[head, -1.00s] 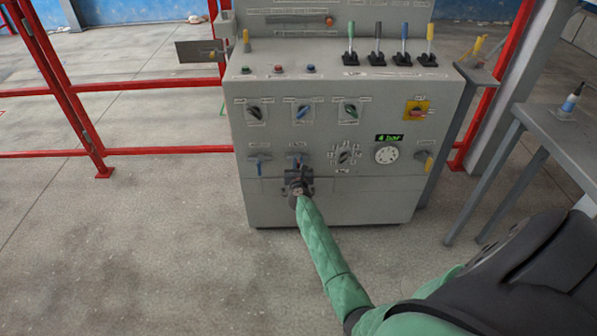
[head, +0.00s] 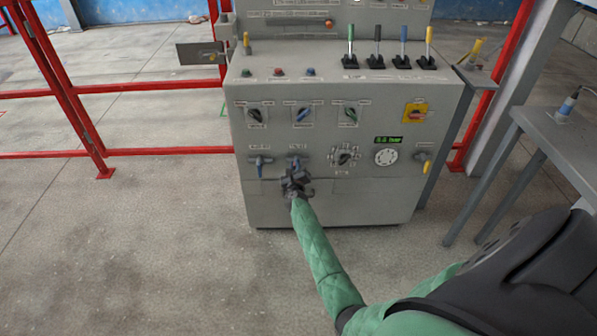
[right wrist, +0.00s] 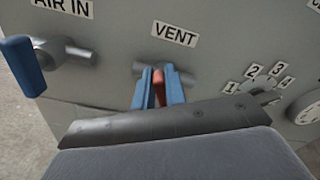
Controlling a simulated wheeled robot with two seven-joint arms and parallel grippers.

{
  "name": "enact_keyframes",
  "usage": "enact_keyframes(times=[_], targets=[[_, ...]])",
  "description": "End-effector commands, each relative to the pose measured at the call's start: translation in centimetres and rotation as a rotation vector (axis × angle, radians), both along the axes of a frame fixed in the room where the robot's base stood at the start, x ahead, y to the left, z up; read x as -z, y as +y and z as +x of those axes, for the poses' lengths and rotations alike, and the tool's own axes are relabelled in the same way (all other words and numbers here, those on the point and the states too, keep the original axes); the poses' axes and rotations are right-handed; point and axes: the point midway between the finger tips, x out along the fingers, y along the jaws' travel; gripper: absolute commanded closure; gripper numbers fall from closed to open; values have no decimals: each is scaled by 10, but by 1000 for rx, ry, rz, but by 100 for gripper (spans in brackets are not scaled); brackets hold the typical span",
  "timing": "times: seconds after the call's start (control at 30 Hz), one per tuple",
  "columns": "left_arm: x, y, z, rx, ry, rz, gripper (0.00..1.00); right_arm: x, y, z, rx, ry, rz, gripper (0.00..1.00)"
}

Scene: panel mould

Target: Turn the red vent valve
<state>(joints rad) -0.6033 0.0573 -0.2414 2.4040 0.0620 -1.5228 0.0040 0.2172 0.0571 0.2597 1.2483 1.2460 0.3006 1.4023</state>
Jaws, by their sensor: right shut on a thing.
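The red vent valve (right wrist: 159,88) sits below the VENT label in the right wrist view; only a narrow strip of its red handle shows. My right gripper (right wrist: 160,90) is shut on that handle, with one blue fingertip on each side of it. The grey valve body shows just behind the fingertips. In the head view my right gripper (head: 296,170) is at the lower front of the grey panel (head: 340,208) and hides most of the valve. My left gripper is not in view.
The AIR IN valve (right wrist: 24,66) with a blue handle is close on the left. A numbered selector dial (head: 344,155) and a white round dial (head: 386,157) are to the right. A green-lit display (head: 387,140) is above the white dial. A grey table (head: 560,135) stands at right.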

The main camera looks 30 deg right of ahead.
Motion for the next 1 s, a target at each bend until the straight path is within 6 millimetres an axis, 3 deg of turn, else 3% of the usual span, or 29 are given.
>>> enact_keyframes(times=[0.4,0.7,1.0], targets=[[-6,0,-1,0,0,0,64,2,3,1,-1,55,-84,100],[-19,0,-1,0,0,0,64,8,8,3,-1,206,-331,100],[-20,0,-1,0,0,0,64,9,8,3,-1,219,-351,100]])
